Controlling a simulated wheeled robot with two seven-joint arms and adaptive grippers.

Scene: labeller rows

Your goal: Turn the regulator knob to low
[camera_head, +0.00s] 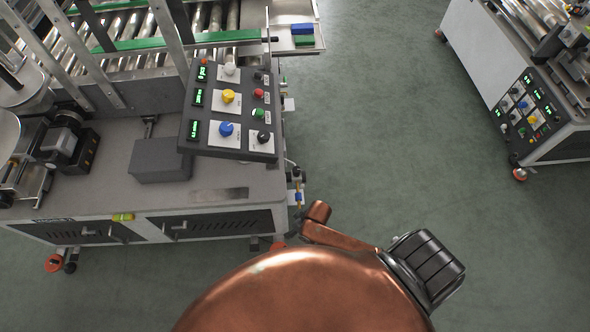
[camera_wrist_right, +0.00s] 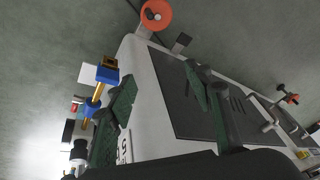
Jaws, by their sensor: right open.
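Blue-and-yellow fittings are mounted on the right side of the labeller near its front corner, in the head view (camera_head: 298,197) and at left in the right wrist view (camera_wrist_right: 98,88). A dark and pale round part (camera_wrist_right: 78,152) lies beside them. Which part is the regulator knob, and its setting, I cannot tell. My right gripper (camera_wrist_right: 160,78) has its two dark green fingers wide apart, with nothing between them. The machine's pale corner lies behind the gap and the fittings are just left of the left finger. My left gripper is not in view.
The control panel (camera_head: 232,108) with coloured knobs stands on the labeller's top (camera_head: 225,180). A grey box (camera_head: 160,161) is left of it. An orange-red caster (camera_wrist_right: 154,14) shows below the machine. Another machine (camera_head: 510,80) is far right; green floor between is clear.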

